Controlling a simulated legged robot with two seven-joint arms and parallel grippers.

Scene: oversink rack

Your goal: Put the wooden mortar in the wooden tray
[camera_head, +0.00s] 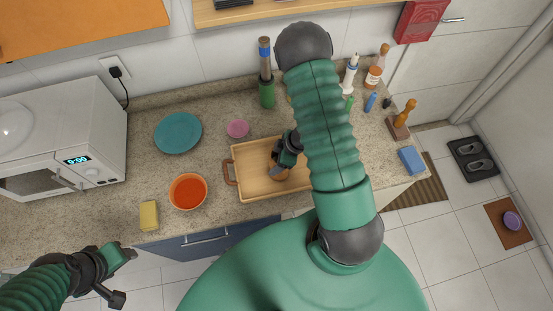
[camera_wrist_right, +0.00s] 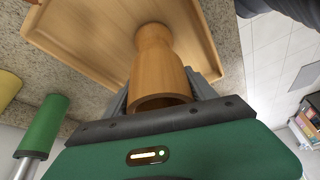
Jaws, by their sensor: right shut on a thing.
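The wooden mortar (camera_wrist_right: 160,75) is a light brown turned piece, held between the fingers of my right gripper (camera_wrist_right: 165,98) in the right wrist view. In the head view my right gripper (camera_head: 282,165) is over the wooden tray (camera_head: 246,182), with a small part of the mortar (camera_head: 278,174) showing below it. The tray is light wood with a reddish handle at its left end, and my arm hides its right part. The tray (camera_wrist_right: 85,42) lies behind the mortar in the wrist view; I cannot tell whether they touch. My left gripper (camera_head: 122,275) is open and empty, in front of the counter.
Bottles (camera_head: 374,76) and a blue sponge (camera_head: 411,160) are at the right. A microwave (camera_head: 70,135) stands at the left.

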